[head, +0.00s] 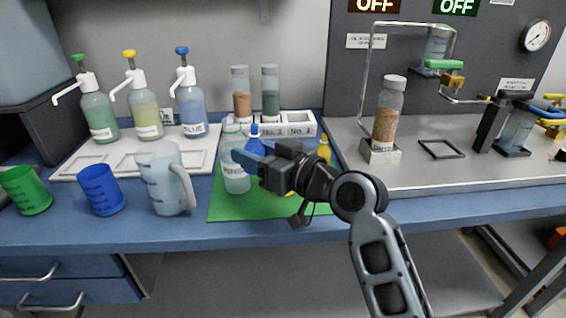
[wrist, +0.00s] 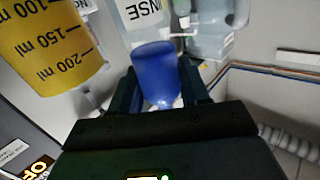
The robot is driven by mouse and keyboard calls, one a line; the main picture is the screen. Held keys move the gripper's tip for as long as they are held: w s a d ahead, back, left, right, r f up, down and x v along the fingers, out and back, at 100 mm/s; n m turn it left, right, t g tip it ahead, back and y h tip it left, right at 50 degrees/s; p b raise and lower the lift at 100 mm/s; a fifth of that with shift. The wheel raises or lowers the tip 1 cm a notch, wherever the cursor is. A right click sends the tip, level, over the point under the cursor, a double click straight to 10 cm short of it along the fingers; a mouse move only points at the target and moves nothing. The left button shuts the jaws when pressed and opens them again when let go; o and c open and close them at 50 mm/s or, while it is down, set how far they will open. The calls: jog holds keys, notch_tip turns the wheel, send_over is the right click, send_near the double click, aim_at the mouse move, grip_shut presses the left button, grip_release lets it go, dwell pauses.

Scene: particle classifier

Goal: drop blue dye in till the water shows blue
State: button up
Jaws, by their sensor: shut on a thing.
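My gripper (head: 247,157) is over the green mat, in front of the white rack, with its fingers pointing left. It is shut on a blue dropper bottle (wrist: 155,72), which sits between the fingers in the wrist view. In the head view the bottle's blue tip (head: 253,131) shows just above the fingers, and the rest is hidden. A clear bottle (head: 235,172) stands close to the fingertips. A clear pitcher (head: 163,180) stands further left on the blue bench. I cannot tell whether it holds water. No blue-tinted water shows in it.
A blue cup (head: 101,190) and a green cup (head: 26,190) stand at the left. Several pump bottles stand on the white tray (head: 70,165) behind. Glassware and a metal frame (head: 366,60) fill the right side.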

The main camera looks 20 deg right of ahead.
aim_at(253, 130)
jog(key=shift+s+a+r+n, duration=0.1)
jog(key=shift+a+r+n, duration=0.05)
jog(key=shift+n, duration=0.25)
jog(key=shift+r+p, duration=1.7)
jog(key=shift+r, duration=0.7)
jog(key=shift+f, duration=0.1)
